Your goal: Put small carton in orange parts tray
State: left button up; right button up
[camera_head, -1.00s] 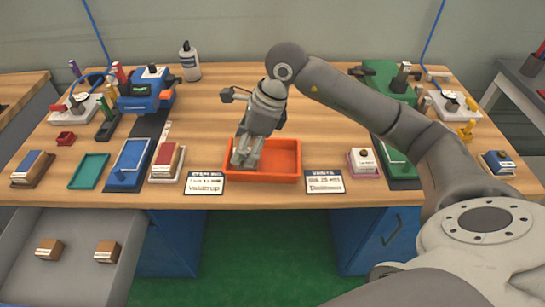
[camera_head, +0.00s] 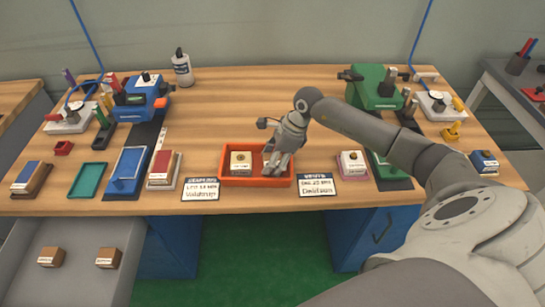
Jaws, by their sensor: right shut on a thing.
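The orange parts tray (camera_head: 227,182) is at the front middle of the workbench. A small cream and brown carton (camera_head: 241,163) with a dark round mark on top sits upright inside its left part. My right gripper (camera_head: 273,173) points down into the tray's right part, to the right of this carton and apart from it. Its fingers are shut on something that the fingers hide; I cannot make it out. Two more small brown cartons lie in the open grey drawer at lower left, one left (camera_head: 51,257) and one right (camera_head: 108,258). My left gripper is not in view.
A pale pink box (camera_head: 352,163) is right of the tray. The bench behind the tray is clear.

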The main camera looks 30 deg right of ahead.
jog(key=shift+f, duration=0.2)
jog(key=o, duration=1.1)
jog(key=shift+r, duration=0.1)
jog(key=shift+r, duration=0.1)
jog(key=shift+d+r, duration=0.15)
jog(key=shift+r, duration=0.2)
jog(key=b+v, duration=0.2)
jog(key=v, duration=0.9)
jog(key=shift+s+r, duration=0.1)
jog(key=shift+s, duration=0.05)
